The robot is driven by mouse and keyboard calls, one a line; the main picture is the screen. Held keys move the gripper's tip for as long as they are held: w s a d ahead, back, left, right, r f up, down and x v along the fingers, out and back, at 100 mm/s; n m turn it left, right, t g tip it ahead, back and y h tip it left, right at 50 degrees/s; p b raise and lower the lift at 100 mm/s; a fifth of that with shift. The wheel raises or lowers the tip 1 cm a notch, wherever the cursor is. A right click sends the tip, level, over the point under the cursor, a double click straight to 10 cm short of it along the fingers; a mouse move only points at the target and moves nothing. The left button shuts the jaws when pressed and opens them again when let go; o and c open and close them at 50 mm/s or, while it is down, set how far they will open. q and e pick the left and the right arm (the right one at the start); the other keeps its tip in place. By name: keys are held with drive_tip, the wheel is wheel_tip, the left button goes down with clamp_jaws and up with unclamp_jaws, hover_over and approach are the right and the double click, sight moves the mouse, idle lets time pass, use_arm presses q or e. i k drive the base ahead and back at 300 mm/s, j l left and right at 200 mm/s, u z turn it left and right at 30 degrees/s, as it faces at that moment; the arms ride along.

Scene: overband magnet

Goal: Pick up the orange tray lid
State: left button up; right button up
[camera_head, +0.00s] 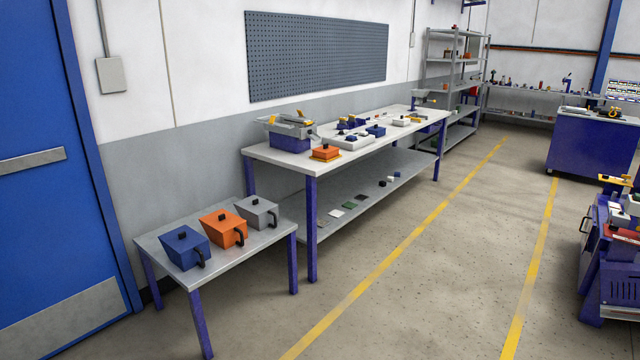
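An orange block-shaped piece with a black knob on top (325,153) sits near the front left corner of the white workbench, with a yellow-orange edge under it. It looks like a lidded tray, but it is too small to tell lid from tray. A larger orange container with a black knob and a black side handle (222,230) stands on the low grey table, between a blue one (184,248) and a grey one (257,213). I cannot tell which orange piece is the tray lid. Neither of my grippers is in view.
The low table (218,274) stands before the workbench (363,152), whose lower shelf (350,217) holds small flat pieces. A machine on a blue base (290,143) is beside the orange piece. The floor (410,270) is clear. A blue cart (608,265) stands at right.

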sight(325, 149)
drive_tip(key=i, duration=1.85)
drive_tip(key=i+j+z, duration=0.2)
drive_tip(key=i+z, duration=0.15)
drive_tip(key=i, duration=0.35)
drive_tip(key=i+j+z, duration=0.35)
drive_tip(key=i, duration=0.3)
drive_tip(key=i+j+z, duration=0.4)
drive_tip(key=i+j, duration=0.2)
